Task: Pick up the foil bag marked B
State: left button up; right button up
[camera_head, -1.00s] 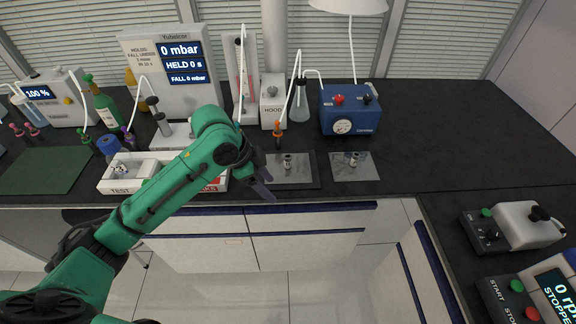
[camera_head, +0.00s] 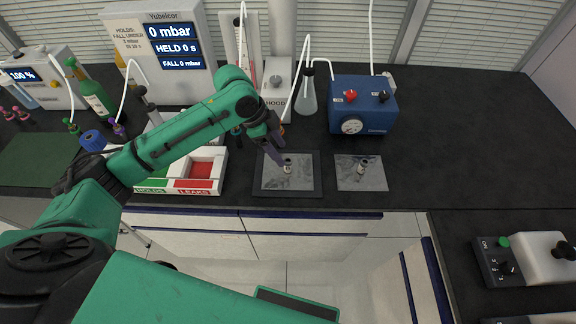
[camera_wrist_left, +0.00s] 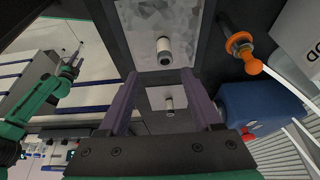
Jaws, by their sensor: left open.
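Two silver foil bags with small capped ports lie flat on the black bench. The left foil bag (camera_head: 273,178) is on a dark square tray (camera_head: 316,190); the right foil bag (camera_head: 346,180) lies on the bench. I cannot read a letter on either. My left gripper (camera_head: 279,153) is open and empty above the left bag, near its port. In the left wrist view the tray bag (camera_wrist_left: 185,22) is beyond the fingertips at the top, and the other bag (camera_wrist_left: 155,98) shows between the purple fingers. My right gripper (camera_wrist_left: 76,58) shows small in that view, its jaws unclear.
A blue pump box (camera_head: 362,106) and a flask (camera_head: 307,98) stand behind the bags. A white sorting box (camera_head: 222,163) with green and red sections is left of the tray. An orange-topped fitting (camera_wrist_left: 240,47) is close by. Bench right of the bags is clear.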

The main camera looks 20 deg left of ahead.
aim_at(288, 161)
pick_arm(q)
jog(key=x, duration=0.2)
jog(key=p+x, duration=0.1)
jog(key=x, duration=0.1)
jog(key=p+x, duration=0.1)
jog(key=x, duration=0.2)
jog(key=shift+w+a+f, duration=0.1)
jog(key=shift+w+a, duration=0.15)
jog(key=shift+w, duration=0.1)
jog(key=shift+f, duration=0.15)
jog(key=shift+c, duration=1)
grip_shut()
pick_arm(e)
jog(key=shift+w+r, duration=0.85)
jog(key=shift+r, duration=0.25)
